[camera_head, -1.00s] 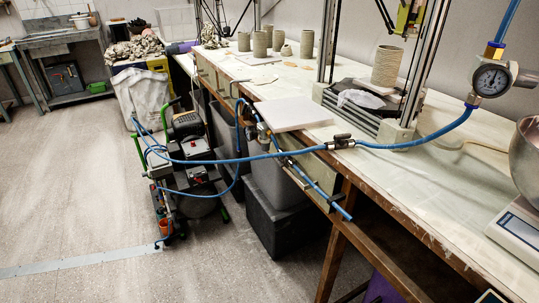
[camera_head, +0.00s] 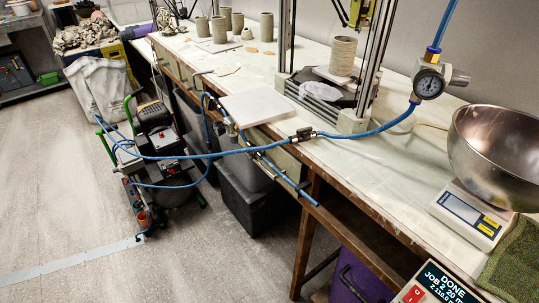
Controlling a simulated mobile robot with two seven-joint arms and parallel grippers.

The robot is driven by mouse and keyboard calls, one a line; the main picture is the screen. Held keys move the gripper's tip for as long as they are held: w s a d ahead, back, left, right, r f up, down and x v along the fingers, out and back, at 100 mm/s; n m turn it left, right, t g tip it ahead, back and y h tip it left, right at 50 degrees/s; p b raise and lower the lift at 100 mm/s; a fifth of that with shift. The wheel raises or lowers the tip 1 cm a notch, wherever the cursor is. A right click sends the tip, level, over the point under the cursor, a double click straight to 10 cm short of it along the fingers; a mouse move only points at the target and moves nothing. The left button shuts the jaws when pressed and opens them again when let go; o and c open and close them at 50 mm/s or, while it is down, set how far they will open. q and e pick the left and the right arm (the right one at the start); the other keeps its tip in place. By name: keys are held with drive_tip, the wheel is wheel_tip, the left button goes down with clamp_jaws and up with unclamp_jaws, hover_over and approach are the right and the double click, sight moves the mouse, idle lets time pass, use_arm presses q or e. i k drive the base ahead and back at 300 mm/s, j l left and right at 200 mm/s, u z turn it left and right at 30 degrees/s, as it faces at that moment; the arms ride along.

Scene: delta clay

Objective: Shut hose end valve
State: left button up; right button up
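A blue hose (camera_head: 240,153) runs from the compressor (camera_head: 160,140) across to the table edge. A small dark valve or coupling (camera_head: 303,135) sits in this hose at the table edge, and the hose continues to a pressure gauge (camera_head: 428,84) on the right. A second blue tube (camera_head: 282,177) slants down along the table's front side, with dark and metal fittings (camera_head: 231,126) near its upper end and a dark fitting near its lower end. I cannot tell which fitting is the hose end valve, or the position of any valve handle. Neither of my grippers is in view.
The long table (camera_head: 385,185) holds clay cylinders (camera_head: 342,55), a white board (camera_head: 260,107), a framed printer, a steel bowl (camera_head: 498,150) and scale (camera_head: 470,215). Dark bins (camera_head: 245,195) stand beneath. Floor at left is open.

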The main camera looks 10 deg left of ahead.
sight(249, 154)
drive_tip(key=i+j+z, duration=0.15)
drive_tip(key=j+z, duration=0.2)
drive_tip(key=j, duration=0.3)
drive_tip(key=j+z, duration=0.35)
drive_tip(key=j, duration=0.3)
drive_tip(key=j+z, duration=0.4)
drive_tip(key=j, duration=0.3)
